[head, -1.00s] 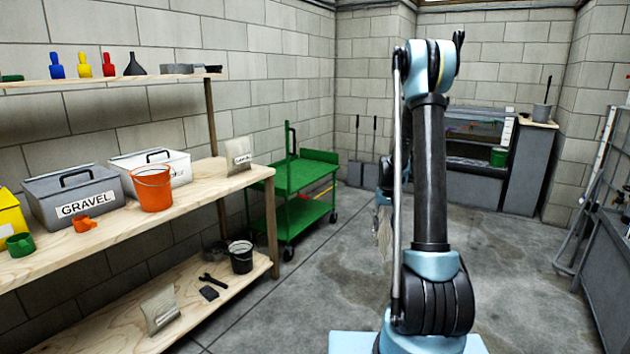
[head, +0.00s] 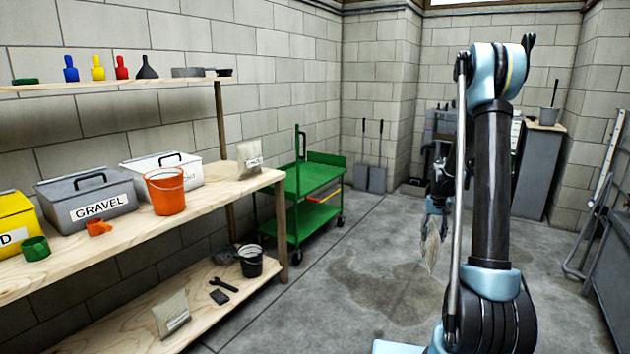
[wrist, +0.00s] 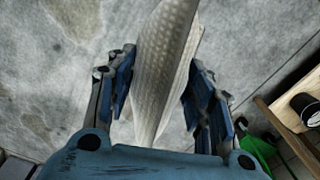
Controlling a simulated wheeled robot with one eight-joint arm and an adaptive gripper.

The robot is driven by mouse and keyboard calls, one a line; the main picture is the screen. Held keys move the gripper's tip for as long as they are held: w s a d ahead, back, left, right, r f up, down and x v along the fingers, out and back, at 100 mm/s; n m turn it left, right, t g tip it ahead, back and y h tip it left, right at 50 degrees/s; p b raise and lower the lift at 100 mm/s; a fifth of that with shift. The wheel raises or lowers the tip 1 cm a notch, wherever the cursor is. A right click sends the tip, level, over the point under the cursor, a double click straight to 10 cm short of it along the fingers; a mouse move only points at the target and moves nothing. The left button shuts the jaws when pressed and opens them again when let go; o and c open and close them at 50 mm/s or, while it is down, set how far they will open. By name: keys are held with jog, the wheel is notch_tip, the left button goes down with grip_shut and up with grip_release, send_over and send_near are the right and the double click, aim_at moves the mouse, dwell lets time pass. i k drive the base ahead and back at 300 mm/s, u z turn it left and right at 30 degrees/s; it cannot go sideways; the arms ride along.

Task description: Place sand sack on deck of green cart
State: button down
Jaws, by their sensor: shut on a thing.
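My gripper (head: 437,203) is shut on a pale woven sack (head: 433,250), which hangs below it over the concrete floor. In the wrist view the sack (wrist: 165,55) stands between the two fingers of my gripper (wrist: 160,90); no label shows on it. The green cart (head: 312,178) stands against the left wall beyond the workbench, to the left of my gripper in the head view. Its upper deck looks clear, and a red and yellow item lies near its lower shelf.
A wooden workbench (head: 225,197) on the left carries bins, an orange bucket (head: 166,192) and another sack (head: 249,157). Its lower shelf holds a black bucket (head: 250,262) and a sack (head: 172,314). The floor between bench and arm is clear.

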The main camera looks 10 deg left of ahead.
aim_at(310, 171)
jog(key=z, duration=0.2)
jog(key=i, duration=0.6)
jog(key=z, duration=0.4)
jog(key=i, duration=1.85)
jog(key=u, duration=0.4)
jog(key=i, duration=0.6)
jog(key=u, duration=1)
jog(key=i, duration=0.8)
jog(key=u, duration=0.45)
